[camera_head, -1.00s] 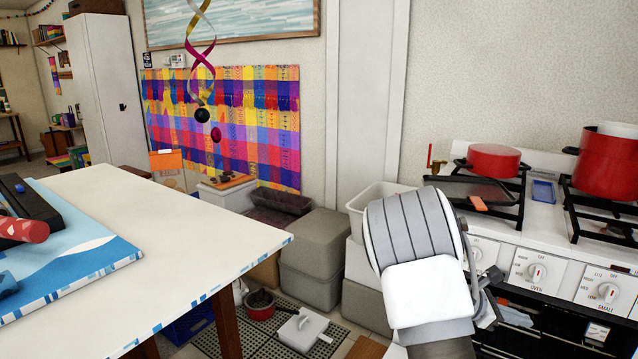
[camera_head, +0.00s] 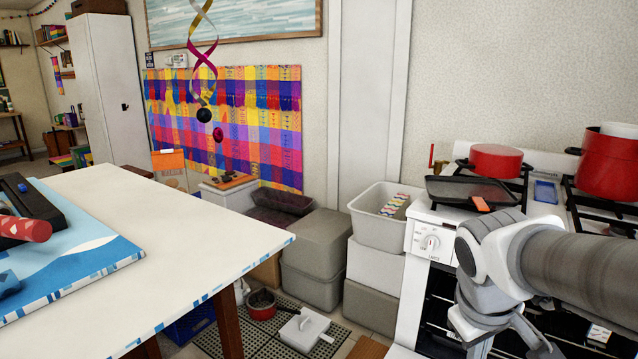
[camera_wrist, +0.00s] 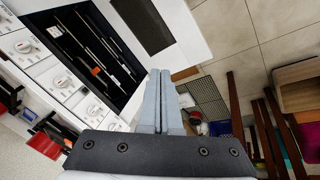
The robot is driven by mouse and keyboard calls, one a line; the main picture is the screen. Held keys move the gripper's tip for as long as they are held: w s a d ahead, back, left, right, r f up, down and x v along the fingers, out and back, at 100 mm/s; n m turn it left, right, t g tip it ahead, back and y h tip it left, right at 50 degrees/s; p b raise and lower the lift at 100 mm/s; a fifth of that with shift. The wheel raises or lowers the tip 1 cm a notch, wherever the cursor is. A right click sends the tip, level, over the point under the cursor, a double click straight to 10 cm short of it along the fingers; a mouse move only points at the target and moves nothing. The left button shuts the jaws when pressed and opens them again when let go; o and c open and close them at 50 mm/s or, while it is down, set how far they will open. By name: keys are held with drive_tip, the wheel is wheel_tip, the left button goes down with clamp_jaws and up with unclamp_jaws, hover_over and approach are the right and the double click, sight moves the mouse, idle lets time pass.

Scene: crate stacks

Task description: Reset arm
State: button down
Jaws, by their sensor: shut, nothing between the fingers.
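My arm stands in front of the stove (camera_head: 412,290) at the right of the head view. My gripper (camera_wrist: 160,72) shows in the wrist view, its two grey fingers together with nothing between them. It points toward the floor between the stove and the table and touches nothing that I can see. In the head view the fingertips are not clearly visible.
A white table (camera_head: 170,215) fills the left. Stacked grey crates (camera_head: 315,240) stand beyond it; the open top crate (camera_head: 362,232) by the stove holds a patterned item (camera_head: 394,206). Red pots (camera_head: 495,160) and a dark griddle pan (camera_head: 470,190) sit on the stove.

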drive_tip(key=s+a+r+m+t+y, duration=0.3)
drive_tip(key=s+a, duration=0.4)
drive_tip(key=a, duration=0.1)
wheel_tip(320, 180, up, 18)
drive_tip(key=p, duration=1.8)
drive_tip(key=shift+s+a+r, duration=0.15)
drive_tip(key=shift+a, duration=0.05)
